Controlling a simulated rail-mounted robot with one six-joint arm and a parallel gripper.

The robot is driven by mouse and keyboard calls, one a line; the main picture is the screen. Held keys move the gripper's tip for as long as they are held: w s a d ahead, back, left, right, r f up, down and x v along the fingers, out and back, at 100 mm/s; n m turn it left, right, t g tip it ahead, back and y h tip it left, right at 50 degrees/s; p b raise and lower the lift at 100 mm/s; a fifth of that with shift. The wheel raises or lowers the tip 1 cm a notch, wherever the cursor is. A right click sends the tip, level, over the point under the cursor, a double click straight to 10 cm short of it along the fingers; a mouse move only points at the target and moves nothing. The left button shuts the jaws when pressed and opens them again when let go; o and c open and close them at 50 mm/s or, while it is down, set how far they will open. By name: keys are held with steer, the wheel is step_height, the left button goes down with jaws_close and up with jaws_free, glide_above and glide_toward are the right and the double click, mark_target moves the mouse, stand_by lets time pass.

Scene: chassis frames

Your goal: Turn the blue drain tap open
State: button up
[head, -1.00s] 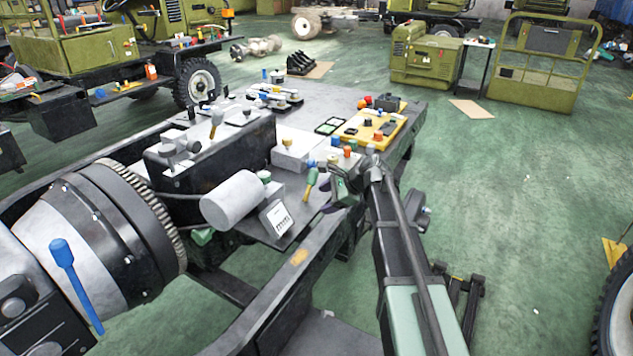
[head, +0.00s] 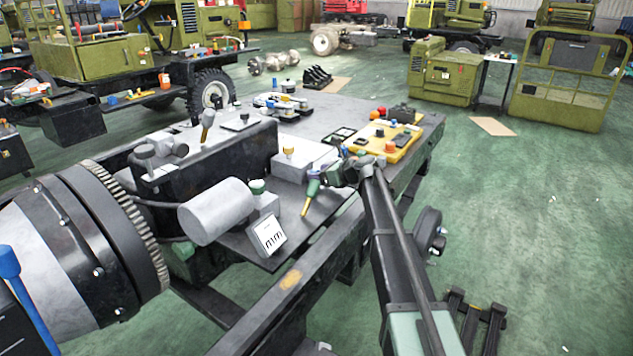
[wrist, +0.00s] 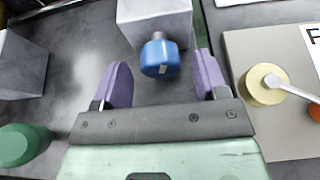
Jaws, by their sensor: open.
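In the wrist view a blue tap (wrist: 160,57) with a small white mark sticks out from the front of a pale grey block (wrist: 150,14). My gripper (wrist: 163,76) is open, with its two purple fingers either side of the tap's near end. Dark gaps show between the tap and both fingers, so they appear apart. In the head view my gripper (head: 342,172) is at the right end of the pale grey block (head: 296,163). The tap cannot be made out there.
A green knob (wrist: 20,145) lies left of my gripper, and a cream knob (wrist: 262,84) with a grey lever is close on the right. A yellow panel (head: 402,142) stands behind.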

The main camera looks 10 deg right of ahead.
steer(key=shift+x, duration=1)
steer(key=shift+c, duration=0.3)
steer(key=c, duration=0.9)
steer(key=shift+s+n+t+h, duration=0.1)
steer(key=shift+n+t+h, duration=0.3)
steer(key=shift+n, duration=0.6)
steer(key=o, duration=1)
steer(key=shift+c, duration=0.2)
